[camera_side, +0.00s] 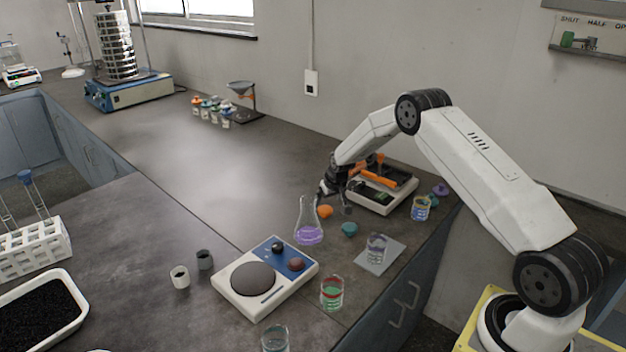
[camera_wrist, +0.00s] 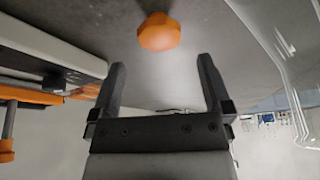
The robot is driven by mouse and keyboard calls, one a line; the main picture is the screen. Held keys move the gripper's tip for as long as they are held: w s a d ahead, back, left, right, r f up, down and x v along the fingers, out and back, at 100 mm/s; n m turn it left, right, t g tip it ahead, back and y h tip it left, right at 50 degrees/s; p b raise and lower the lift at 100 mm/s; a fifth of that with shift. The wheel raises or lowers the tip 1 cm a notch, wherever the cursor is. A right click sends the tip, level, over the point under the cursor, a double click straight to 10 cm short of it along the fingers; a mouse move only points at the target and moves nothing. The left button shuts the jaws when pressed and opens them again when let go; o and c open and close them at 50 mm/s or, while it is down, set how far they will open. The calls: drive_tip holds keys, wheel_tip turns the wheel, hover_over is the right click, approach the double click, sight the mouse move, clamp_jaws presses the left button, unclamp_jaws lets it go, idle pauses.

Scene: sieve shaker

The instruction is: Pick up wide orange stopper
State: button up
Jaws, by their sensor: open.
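The wide orange stopper (camera_side: 325,211) lies on the dark bench, between the flask with purple liquid and the orange-and-white device. In the wrist view the orange stopper (camera_wrist: 159,32) sits on the bench beyond my fingertips, roughly centred between them. My gripper (camera_side: 334,200) is just above and beside the stopper in the side view. In the wrist view my gripper (camera_wrist: 162,70) has its two dark fingers spread apart with nothing between them. The stopper appears apart from both fingers.
A conical flask (camera_side: 309,226) with purple liquid stands close to the left of the stopper. The orange-and-white device (camera_side: 382,190) is close on the right. A teal stopper (camera_side: 349,229) and a beaker (camera_side: 376,248) on a grey pad lie nearer. Open bench extends at left.

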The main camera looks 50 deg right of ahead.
sight(325, 208)
drive_tip(key=shift+w+f, duration=0.1)
drive_tip(key=shift+f, duration=0.2)
drive_tip(key=shift+x, duration=2.5)
drive_tip(key=c, duration=1.2)
drive_tip(key=shift+r, duration=0.1)
